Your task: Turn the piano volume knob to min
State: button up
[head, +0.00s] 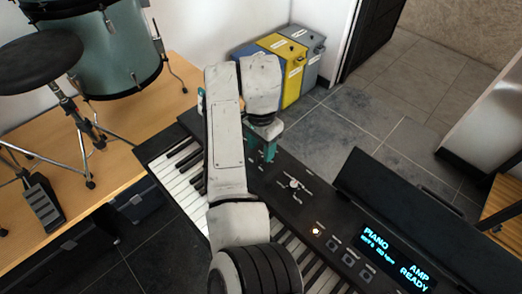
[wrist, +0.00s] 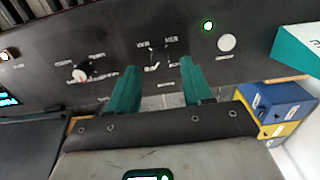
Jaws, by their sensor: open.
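The piano (head: 172,175) is a black keyboard with white keys and a dark control panel. In the wrist view, a small dark knob (wrist: 155,62) with a pale pointer mark sits on the panel, with short labels around it. The labels are too small to read surely, so I cannot confirm it is the volume knob. My gripper (wrist: 159,65) is open, its two teal fingers on either side of this knob in the picture; contact is not visible. In the head view my gripper (head: 267,153) is over the panel's far part, and my arm hides this knob.
Another knob, white (wrist: 81,73), is left in the wrist view and also shows in the head view (head: 293,184). A round white control (wrist: 227,43) and a green light (wrist: 207,25) are to the right.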

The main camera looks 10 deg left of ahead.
aim_at(261, 156)
jog(key=shift+f, duration=1.55)
grip_shut()
